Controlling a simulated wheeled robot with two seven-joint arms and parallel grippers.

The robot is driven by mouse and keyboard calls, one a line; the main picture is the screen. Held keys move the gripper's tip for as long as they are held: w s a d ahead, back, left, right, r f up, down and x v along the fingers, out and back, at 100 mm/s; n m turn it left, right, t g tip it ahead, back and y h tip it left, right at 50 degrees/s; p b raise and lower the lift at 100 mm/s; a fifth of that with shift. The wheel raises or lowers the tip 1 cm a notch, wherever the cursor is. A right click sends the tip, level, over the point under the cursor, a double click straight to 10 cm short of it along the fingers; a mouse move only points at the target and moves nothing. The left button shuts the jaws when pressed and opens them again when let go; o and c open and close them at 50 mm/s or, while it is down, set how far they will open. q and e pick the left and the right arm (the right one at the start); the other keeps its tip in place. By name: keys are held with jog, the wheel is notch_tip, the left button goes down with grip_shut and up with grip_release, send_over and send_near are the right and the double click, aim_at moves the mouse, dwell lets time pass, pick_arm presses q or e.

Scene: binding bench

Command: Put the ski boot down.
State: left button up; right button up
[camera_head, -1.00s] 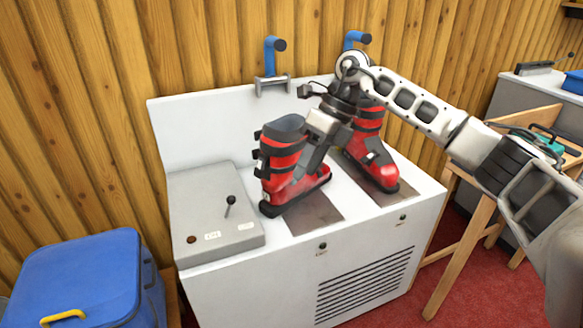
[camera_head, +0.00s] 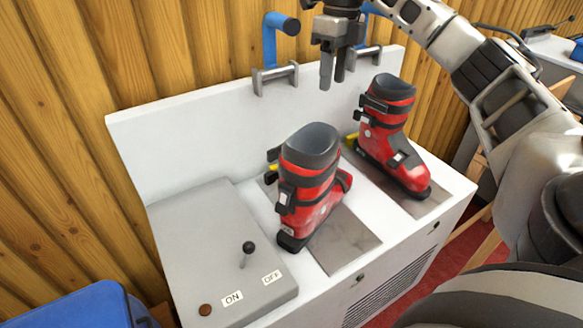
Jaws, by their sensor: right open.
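One red and black ski boot (camera_head: 311,186) stands upright on the left metal plate of the white bench. A second red and black ski boot (camera_head: 392,137) stands upright on the right metal plate. My right gripper (camera_head: 332,78) is open and empty, above and behind the boots, in front of the bench's back panel. It is apart from both boots. My left gripper is not in view.
The white bench (camera_head: 185,158) has a grey control box (camera_head: 205,240) with a black lever (camera_head: 247,252) at its left. Blue handles (camera_head: 272,45) on metal brackets rise at the back panel. A blue bin (camera_head: 85,308) stands at lower left.

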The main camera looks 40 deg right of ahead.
jog(key=b, duration=0.3)
send_near(325, 143)
jog(key=w+d+f, duration=0.1)
notch_tip(325, 143, down, 4)
jog(key=shift+a+r+p, duration=0.1)
jog(key=shift+p, duration=0.2)
jog(key=shift+f, duration=0.5)
jog(key=f, duration=0.2)
jog(key=a+f, duration=0.1)
jog(key=f, duration=0.1)
jog(key=shift+s+f, duration=0.1)
jog(key=shift+s, duration=0.3)
jog(key=shift+f, duration=0.35)
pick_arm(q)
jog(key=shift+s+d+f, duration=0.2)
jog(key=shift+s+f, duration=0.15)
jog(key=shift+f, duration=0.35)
pick_arm(e)
jog(key=shift+c, duration=0.3)
grip_shut()
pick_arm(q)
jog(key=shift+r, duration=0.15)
